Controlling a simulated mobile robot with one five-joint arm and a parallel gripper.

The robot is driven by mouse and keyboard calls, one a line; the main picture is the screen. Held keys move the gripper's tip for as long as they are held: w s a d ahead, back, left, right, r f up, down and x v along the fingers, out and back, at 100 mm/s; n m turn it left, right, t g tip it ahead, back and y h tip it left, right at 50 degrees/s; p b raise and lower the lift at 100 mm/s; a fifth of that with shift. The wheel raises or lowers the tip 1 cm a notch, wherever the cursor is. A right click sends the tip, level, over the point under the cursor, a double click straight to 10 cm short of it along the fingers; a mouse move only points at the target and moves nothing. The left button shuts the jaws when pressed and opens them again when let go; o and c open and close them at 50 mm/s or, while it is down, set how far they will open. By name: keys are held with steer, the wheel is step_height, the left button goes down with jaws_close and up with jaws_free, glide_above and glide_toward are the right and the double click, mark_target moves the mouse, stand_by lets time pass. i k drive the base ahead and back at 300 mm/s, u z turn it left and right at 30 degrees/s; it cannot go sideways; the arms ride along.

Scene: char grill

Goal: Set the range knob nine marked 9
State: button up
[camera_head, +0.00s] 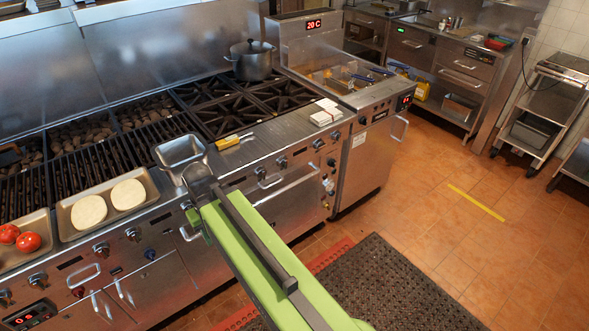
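The range front (150,245) runs diagonally from lower left to centre, with a row of dark round knobs along its panel. Visible knobs include one at the left (37,281), one left of my arm (133,234), and two right of it, a nearer one (260,172) and a farther one (282,161). No number 9 marking is legible, so I cannot tell which is knob nine. My green arm reaches up from the bottom to the range front. My gripper (196,180) is at its far end, near the panel below a steel pan. Its fingers are not clear, and the arm hides the panel behind it.
A steel pan (181,153), a tray with two pale rounds (62,224) and tomatoes (29,242) sit along the front ledge. A pot (250,62) stands on the back burners. Handles (190,234) jut from the front. A dark mat (385,290) lies on open tiled floor.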

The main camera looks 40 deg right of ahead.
mark_target(318, 145)
steer(key=z, duration=1.15)
steer(key=k, duration=0.35)
steer(key=u, duration=0.15)
